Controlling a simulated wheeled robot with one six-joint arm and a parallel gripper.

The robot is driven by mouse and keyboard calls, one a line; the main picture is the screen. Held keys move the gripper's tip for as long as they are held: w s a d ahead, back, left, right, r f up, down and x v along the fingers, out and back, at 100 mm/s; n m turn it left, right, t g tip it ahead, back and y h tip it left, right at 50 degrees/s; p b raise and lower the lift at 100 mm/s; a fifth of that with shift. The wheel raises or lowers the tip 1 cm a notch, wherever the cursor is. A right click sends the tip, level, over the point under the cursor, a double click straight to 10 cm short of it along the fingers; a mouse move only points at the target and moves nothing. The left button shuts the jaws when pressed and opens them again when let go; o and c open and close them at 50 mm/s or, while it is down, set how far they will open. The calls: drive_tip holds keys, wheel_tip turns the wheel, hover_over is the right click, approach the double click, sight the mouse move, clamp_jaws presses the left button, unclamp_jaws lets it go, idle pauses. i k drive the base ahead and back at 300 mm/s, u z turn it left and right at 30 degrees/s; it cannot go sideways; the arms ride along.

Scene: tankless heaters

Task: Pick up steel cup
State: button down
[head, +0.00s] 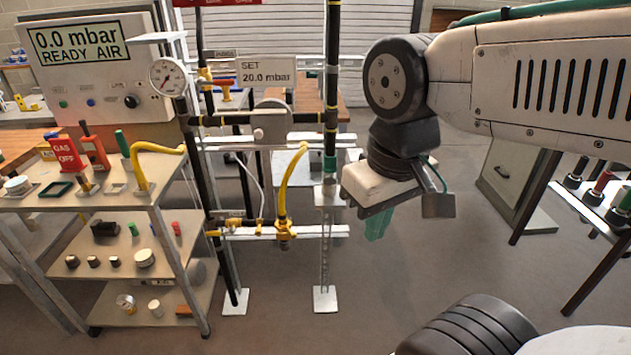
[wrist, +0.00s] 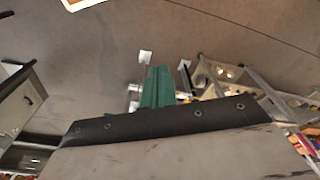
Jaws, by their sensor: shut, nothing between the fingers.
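I cannot pick out the steel cup with certainty. A short pale metal-looking cylinder (head: 145,258) stands on the middle shelf of the cart at the left, and a smaller pale cylinder (head: 155,307) stands on its bottom shelf. Either is too small to name surely. My gripper (head: 376,224) hangs in mid-air right of the pipe rig, well away from the cart. Its green fingers are together and empty, pointing down. In the wrist view the green fingers (wrist: 157,86) are side by side over the floor with nothing held.
The three-tier cart (head: 185,250) holds small parts, a red gas-off sign (head: 66,152) and tools. The pipe rig (head: 330,120) with yellow hoses (head: 284,195) stands between cart and gripper. A rack (head: 600,210) is at the right. The floor below my gripper is clear.

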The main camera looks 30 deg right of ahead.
sight(329, 184)
drive_tip(key=z, duration=2.7)
drive_tip(key=i, duration=1.45)
drive_tip(key=u, duration=3.05)
drive_tip(key=i, duration=0.5)
drive_tip(key=z, duration=0.05)
